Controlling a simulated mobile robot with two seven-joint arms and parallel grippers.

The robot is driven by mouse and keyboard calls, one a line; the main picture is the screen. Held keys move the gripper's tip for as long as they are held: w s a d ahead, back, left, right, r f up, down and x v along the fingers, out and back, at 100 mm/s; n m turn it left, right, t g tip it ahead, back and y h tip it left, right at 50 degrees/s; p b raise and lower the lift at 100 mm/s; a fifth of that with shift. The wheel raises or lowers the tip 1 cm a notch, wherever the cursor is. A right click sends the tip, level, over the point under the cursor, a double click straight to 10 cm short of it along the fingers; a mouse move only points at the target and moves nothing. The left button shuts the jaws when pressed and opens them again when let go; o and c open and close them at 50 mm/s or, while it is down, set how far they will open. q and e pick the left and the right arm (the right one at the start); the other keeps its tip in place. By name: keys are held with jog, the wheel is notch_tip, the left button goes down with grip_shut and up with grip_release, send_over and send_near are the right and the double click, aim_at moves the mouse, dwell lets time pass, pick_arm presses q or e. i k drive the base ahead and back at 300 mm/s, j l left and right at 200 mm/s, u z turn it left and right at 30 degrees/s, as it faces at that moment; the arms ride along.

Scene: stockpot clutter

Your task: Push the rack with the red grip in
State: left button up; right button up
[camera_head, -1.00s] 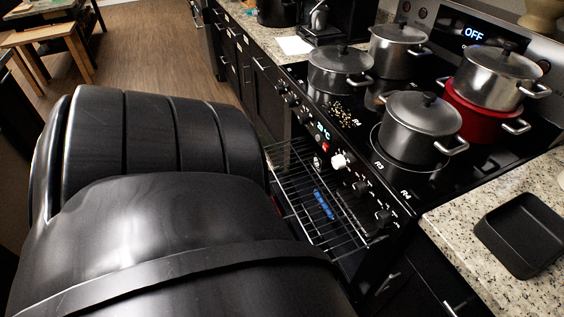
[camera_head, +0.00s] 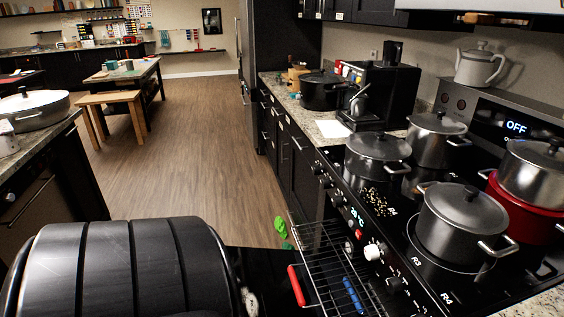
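A wire rack (camera_head: 325,262) sticks out to the left from the front of the black stove, below the knobs. A red grip (camera_head: 297,285) is on its outer left side. A blue grip-like piece (camera_head: 353,296) shows through or beside the wires; I cannot tell which rack it belongs to. My large black arm link fills the lower left and ends left of the rack, apart from it in the picture. Neither gripper is in view. The rack's lower part is cut off by the frame's bottom edge.
The stove top holds several grey pots (camera_head: 462,222) and a red pot (camera_head: 522,212). A small green object (camera_head: 281,227) lies left of the rack. A counter with a white pan (camera_head: 34,107) stands at left. The wooden floor (camera_head: 190,150) between is clear.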

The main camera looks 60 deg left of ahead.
aim_at(301, 298)
jog(key=u, duration=0.4)
jog(key=i+l+u, duration=0.1)
jog(key=u, duration=0.75)
jog(key=l+u, duration=0.15)
jog(key=u, duration=0.25)
